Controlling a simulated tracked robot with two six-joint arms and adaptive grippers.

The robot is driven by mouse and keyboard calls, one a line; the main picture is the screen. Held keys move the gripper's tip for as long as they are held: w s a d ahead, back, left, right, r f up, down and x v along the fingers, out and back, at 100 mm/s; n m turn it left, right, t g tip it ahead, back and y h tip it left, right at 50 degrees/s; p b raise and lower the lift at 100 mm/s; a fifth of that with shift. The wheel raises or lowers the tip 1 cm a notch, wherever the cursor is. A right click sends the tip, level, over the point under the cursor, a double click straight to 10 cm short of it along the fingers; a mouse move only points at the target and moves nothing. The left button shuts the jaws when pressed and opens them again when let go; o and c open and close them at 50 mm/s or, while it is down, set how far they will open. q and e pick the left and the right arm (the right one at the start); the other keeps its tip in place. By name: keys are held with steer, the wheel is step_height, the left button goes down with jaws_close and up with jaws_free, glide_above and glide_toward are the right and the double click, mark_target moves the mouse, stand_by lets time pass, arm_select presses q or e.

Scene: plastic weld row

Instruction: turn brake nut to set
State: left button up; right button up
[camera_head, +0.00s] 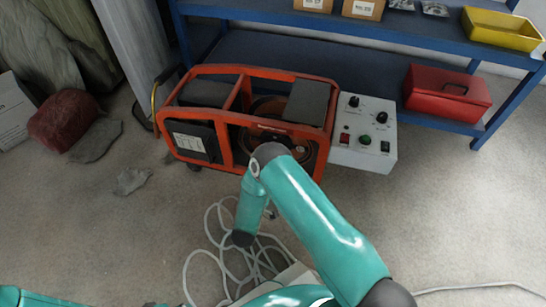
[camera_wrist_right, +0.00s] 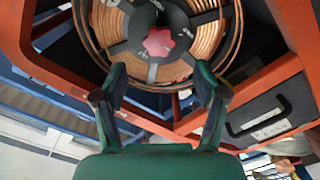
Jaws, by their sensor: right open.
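The brake nut (camera_wrist_right: 158,42) is a red star-shaped knob at the hub of a spool of copper-coloured wire (camera_wrist_right: 221,35), in the upper middle of the right wrist view. My right gripper (camera_wrist_right: 159,80) is open, its two dark green fingers apart and nothing between them. In that view its fingertips lie below the nut, one to each side, and I see no contact with it. In the head view the spool (camera_head: 308,153) sits inside the orange frame (camera_head: 228,148), partly behind my right arm. The nut and right gripper are not visible there. My left gripper is out of view.
A white control box (camera_head: 362,143) with knobs stands right of the frame. A blue shelf (camera_head: 300,50) holds a red toolbox (camera_head: 447,94) and a yellow bin (camera_head: 502,29). Pale cable (camera_head: 215,243) lies coiled on the floor. A dark red bundle (camera_head: 65,118) lies at left.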

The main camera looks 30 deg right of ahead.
steer(key=b+x, duration=0.2)
steer(key=x, duration=0.6)
steer(key=shift+b, duration=0.3)
steer(key=shift+d, duration=0.15)
